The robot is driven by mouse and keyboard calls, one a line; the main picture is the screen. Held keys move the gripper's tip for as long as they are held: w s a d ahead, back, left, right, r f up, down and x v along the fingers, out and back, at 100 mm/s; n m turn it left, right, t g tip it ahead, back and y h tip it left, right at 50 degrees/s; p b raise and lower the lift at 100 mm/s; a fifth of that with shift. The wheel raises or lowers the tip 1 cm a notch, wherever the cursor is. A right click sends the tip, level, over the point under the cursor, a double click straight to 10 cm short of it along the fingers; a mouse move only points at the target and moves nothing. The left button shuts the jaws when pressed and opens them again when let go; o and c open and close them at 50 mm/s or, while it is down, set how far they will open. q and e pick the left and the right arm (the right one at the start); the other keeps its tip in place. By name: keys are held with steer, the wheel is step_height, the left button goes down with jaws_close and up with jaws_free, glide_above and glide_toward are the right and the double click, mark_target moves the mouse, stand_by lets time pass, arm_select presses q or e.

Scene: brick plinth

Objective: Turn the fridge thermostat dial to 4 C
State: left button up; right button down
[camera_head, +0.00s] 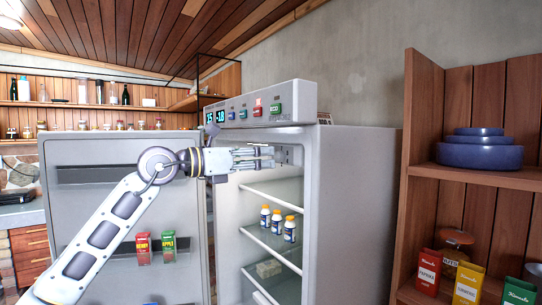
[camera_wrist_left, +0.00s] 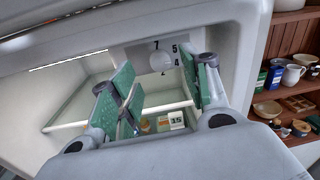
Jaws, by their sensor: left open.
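The fridge (camera_head: 350,200) stands open, its door (camera_head: 110,215) swung to the left. The thermostat dial panel (camera_head: 284,156) is on the inner wall near the top, partly hidden by my gripper. In the left wrist view the dial plate (camera_wrist_left: 165,54) shows pale with dark numerals, 7, 5, 4 and 2 among them; I cannot read the pointer's setting. My left gripper (camera_head: 268,156) reaches in from the left, fingertips close to the panel. In the left wrist view its green-padded fingers (camera_wrist_left: 160,82) are spread, with the dial plate beyond and between them, nothing held. My right gripper is not in view.
White bottles (camera_head: 277,222) stand on a glass shelf below the gripper. A red carton (camera_head: 143,248) and a green carton (camera_head: 168,247) sit in the door. The control panel (camera_head: 262,106) overhangs above my gripper. A wooden shelf unit (camera_head: 420,150) stands at right.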

mark_target(277, 157)
arm_select(q)
steer(key=shift+x, duration=1)
steer(key=shift+p+x, duration=0.35)
steer(key=shift+x, duration=0.5)
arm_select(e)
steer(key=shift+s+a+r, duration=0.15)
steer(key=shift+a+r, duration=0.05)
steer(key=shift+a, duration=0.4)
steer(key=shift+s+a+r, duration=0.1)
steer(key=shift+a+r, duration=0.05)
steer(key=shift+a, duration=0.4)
arm_select(q)
steer(key=shift+c, duration=0.9)
jaws_close()
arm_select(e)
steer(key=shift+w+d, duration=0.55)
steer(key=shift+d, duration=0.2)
